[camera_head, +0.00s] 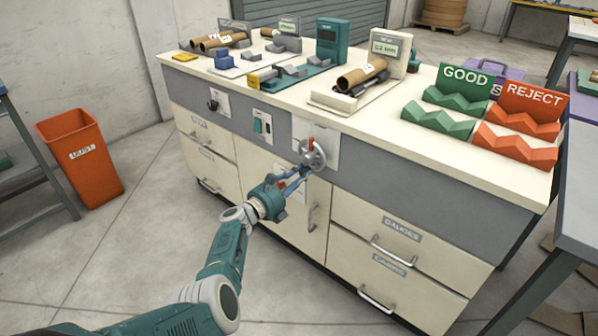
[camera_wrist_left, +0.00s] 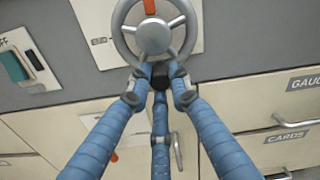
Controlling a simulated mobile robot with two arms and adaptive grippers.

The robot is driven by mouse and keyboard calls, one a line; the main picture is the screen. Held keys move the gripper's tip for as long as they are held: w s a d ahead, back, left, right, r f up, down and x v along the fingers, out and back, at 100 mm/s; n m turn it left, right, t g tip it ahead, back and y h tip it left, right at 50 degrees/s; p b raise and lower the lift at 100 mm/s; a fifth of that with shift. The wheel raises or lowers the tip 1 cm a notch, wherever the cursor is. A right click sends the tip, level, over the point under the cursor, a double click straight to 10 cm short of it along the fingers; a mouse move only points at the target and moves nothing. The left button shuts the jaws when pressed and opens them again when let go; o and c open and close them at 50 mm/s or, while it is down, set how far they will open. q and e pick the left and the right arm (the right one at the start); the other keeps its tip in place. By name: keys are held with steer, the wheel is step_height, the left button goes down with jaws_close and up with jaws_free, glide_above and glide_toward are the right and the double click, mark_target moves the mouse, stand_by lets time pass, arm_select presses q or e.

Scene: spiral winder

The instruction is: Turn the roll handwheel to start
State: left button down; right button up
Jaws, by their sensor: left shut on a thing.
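The roll handwheel (camera_head: 312,154) is a grey spoked wheel on a light plate on the front of the bench. It also shows in the left wrist view (camera_wrist_left: 153,36), with a red mark at its top. My left gripper (camera_head: 300,171) reaches up to the lower part of the wheel from the front. In the left wrist view its blue fingers (camera_wrist_left: 158,82) are shut around a dark knob at the bottom of the wheel's rim. The knob is partly hidden by the fingertips. My right gripper is in neither view.
The bench top (camera_head: 400,135) carries cardboard tubes (camera_head: 362,75), a green GOOD rack (camera_head: 440,119) and an orange REJECT rack (camera_head: 517,146). A green switch (camera_wrist_left: 17,66) sits left of the wheel. Drawer handles (camera_head: 394,250) stick out below. An orange bin (camera_head: 80,160) stands at left.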

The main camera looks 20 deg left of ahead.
arm_select(q)
steer(key=shift+s+d+f, duration=0.15)
steer(key=shift+d+f, duration=0.05)
steer(key=shift+f, duration=0.05)
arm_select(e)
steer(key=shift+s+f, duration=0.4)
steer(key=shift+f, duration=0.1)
arm_select(q)
steer(key=c, duration=1.9)
jaws_free()
steer(key=shift+o, duration=1.4)
steer(key=shift+r, duration=0.1)
steer(key=shift+a, duration=0.1)
steer(key=v, duration=1.2)
